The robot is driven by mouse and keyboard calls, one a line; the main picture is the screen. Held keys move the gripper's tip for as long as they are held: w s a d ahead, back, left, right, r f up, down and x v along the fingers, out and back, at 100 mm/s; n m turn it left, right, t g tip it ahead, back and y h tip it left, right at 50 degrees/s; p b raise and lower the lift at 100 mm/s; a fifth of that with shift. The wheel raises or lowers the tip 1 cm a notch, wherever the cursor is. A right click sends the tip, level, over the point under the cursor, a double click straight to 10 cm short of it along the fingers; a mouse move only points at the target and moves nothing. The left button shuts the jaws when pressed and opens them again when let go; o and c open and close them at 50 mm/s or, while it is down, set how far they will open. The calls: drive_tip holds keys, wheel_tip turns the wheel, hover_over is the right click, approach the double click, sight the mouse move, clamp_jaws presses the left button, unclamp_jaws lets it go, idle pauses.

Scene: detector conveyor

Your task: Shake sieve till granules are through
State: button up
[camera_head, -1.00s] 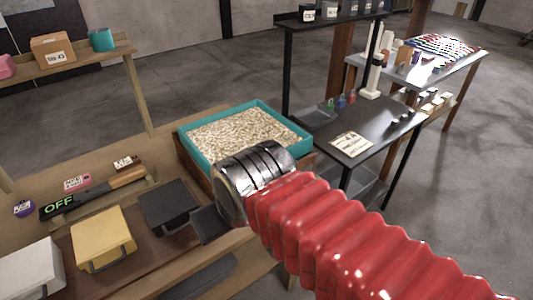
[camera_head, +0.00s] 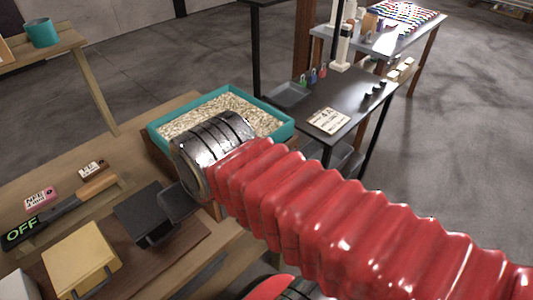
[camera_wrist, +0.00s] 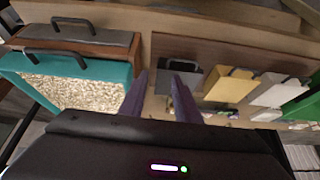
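The sieve is a teal-framed box (camera_head: 279,132) filled with pale granules (camera_head: 232,105), standing on a wooden base at the back of the bench. In the wrist view its teal front wall (camera_wrist: 105,72) with a dark handle (camera_wrist: 70,56) is at the left. My gripper (camera_wrist: 160,82) is open, its two purple fingers apart with no object seen gripped between them. The fingers are right of the teal wall and clear of the handle. In the head view my arm covers the sieve's near side and handle, and the fingers are hidden.
A dark box (camera_head: 140,212), a yellow box (camera_head: 80,262) and a white box (camera_wrist: 275,90) with handles stand in a row. A black sign reading OFF (camera_head: 22,232) lies left. A dark table (camera_head: 345,97) with a label card (camera_head: 328,121) stands right. Open floor lies beyond.

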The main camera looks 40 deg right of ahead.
drive_tip(key=d+r+m+g, duration=0.1)
drive_tip(key=d+r+m, duration=0.1)
drive_tip(key=d+m, duration=0.4)
drive_tip(key=d+r+m+g, duration=0.1)
drive_tip(key=d+r+m, duration=0.2)
drive_tip(key=d, duration=0.6)
drive_tip(key=w+d+r+m+g, duration=0.1)
drive_tip(key=d+r+m, duration=0.2)
drive_tip(key=d+m, duration=0.5)
drive_tip(key=shift+d+m, duration=0.25)
drive_tip(key=shift+m, duration=0.05)
drive_tip(key=x, duration=1.3)
drive_tip(key=shift+s+a+f, duration=0.1)
drive_tip(key=shift+s+f, duration=0.1)
drive_tip(key=shift+f, duration=0.2)
drive_tip(key=shift+c, duration=0.4)
clamp_jaws()
